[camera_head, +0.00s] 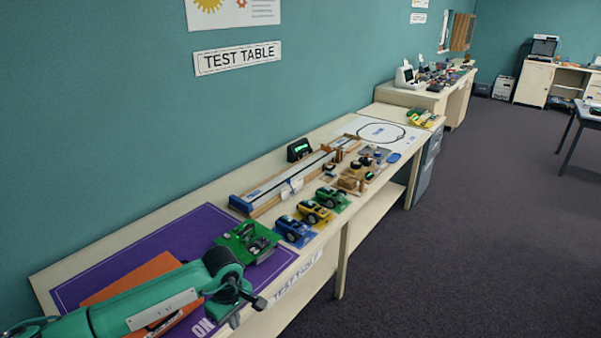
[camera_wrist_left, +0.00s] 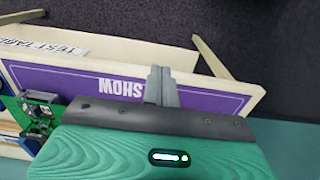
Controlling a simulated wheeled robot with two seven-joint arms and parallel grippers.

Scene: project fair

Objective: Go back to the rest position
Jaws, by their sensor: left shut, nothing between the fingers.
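My left arm comes in from the lower left in the head view, above the near end of the test table (camera_head: 60,277). My left gripper (camera_head: 258,304) is at the table's front edge, its fingers shut and empty. In the left wrist view its closed fingers (camera_wrist_left: 161,86) show in front of a purple mat (camera_wrist_left: 100,86) with white lettering. My right gripper is in neither view.
The purple mat (camera_head: 190,228) bears an orange flat piece (camera_head: 128,276), partly hidden by my arm. Blue (camera_head: 291,228), yellow (camera_head: 313,212) and green (camera_head: 330,197) cars stand farther along. Open floor (camera_head: 470,230) lies right.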

